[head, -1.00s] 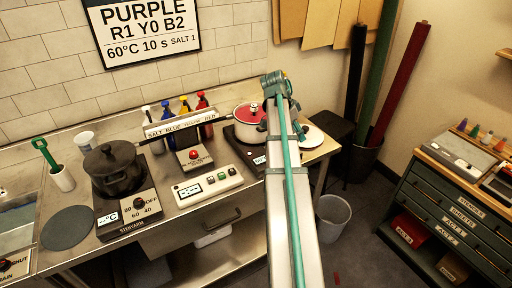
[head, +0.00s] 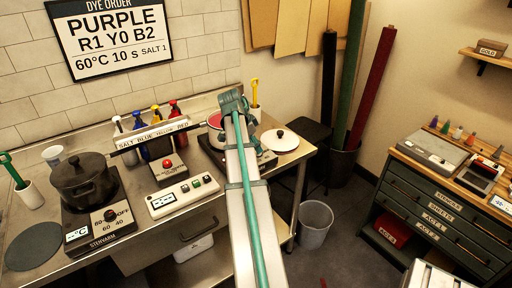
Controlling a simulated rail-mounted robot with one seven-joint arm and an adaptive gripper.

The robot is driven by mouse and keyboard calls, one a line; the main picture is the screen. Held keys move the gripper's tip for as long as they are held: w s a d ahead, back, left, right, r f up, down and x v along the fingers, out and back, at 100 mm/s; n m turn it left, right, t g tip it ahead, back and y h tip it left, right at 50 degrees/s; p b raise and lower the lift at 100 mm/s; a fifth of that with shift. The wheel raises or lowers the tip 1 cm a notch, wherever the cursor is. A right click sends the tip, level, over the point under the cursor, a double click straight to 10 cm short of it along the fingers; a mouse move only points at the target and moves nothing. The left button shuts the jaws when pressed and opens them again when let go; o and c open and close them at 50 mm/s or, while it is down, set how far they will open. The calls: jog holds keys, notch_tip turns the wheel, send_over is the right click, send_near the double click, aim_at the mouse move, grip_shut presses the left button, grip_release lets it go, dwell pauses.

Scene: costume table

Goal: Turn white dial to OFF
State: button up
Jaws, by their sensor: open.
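I cannot make out a white dial. A black heater (head: 95,225) at the left has a dark dial (head: 109,215) with white marks around it, including OFF, 80, 60 and 40. A second heater (head: 206,146) stands at the right end of the steel counter, under a red and white pot (head: 214,121). Its front is mostly behind my arm, so its dial and setting are hidden. My arm rises from the bottom middle to a teal joint near that pot. My gripper is hidden behind the arm, and its fingers cannot be seen.
A black pot (head: 84,181) stands on the left heater. A white button box (head: 182,195) and a red-button box (head: 168,169) lie between the heaters. A white lid (head: 280,139) lies at the counter's right. A grey bin (head: 315,225) stands on the floor.

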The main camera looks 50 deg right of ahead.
jog(key=shift+x, duration=1.3)
grip_shut()
